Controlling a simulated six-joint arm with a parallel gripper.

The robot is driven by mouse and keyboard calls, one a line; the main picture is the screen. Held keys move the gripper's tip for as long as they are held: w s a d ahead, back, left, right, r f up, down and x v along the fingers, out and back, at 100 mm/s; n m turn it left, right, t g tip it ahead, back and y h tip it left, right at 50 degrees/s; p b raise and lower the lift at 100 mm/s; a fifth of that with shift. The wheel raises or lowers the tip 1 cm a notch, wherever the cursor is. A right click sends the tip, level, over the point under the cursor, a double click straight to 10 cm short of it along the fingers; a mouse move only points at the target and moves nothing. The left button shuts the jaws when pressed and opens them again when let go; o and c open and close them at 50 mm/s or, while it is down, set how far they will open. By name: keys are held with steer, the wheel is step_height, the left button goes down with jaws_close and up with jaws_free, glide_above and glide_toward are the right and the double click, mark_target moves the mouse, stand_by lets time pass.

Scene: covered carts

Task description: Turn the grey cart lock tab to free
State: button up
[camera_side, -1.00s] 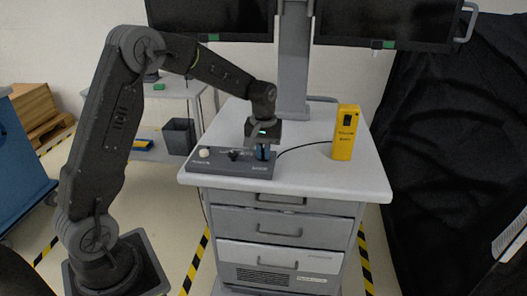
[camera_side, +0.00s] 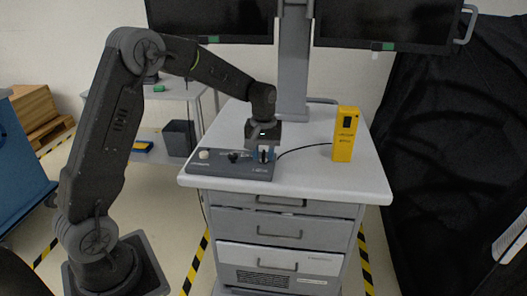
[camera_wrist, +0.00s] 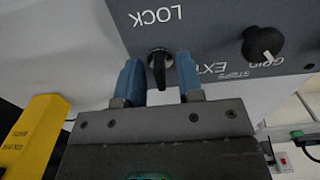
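The grey control box (camera_side: 225,169) lies on the cart top near its front left edge. Its lock tab shows in the wrist view (camera_wrist: 158,64) as a small dark tab on a round base, beside the upside-down word LOCK. My gripper (camera_wrist: 159,66) is open, with one blue finger on each side of the tab and a visible gap on both sides. In the side view my gripper (camera_side: 265,154) points down over the box's right end, with the dark tab showing between its fingers. The tab points towards my gripper's body in the wrist view.
A black knob (camera_wrist: 263,43) sits on the same panel, and a pale button (camera_side: 204,154) is at the box's left end. A yellow device (camera_side: 345,134) stands upright to the right. A black cable runs behind the box.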

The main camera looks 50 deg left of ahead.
mark_target(264, 152)
step_height(264, 152, up, 14)
stand_by(0.5)
stand_by(0.3)
steer(key=s+d+r+m+t, duration=0.2)
steer(key=s+d+r+m, duration=0.1)
steer(key=s+d, duration=0.35)
steer(key=s+d+f+m+t, duration=0.1)
steer(key=s+d+f+m, duration=0.1)
steer(key=s, duration=0.7)
steer(key=s+d+f+m+t, duration=0.2)
steer(key=s+d+m, duration=0.2)
steer(key=s, duration=0.5)
steer(key=shift+s+d+t, duration=0.25)
steer(key=shift+d+t, duration=0.05)
steer(key=shift+d, duration=0.05)
steer(key=shift+f, duration=0.1)
steer(key=shift+c, duration=0.4)
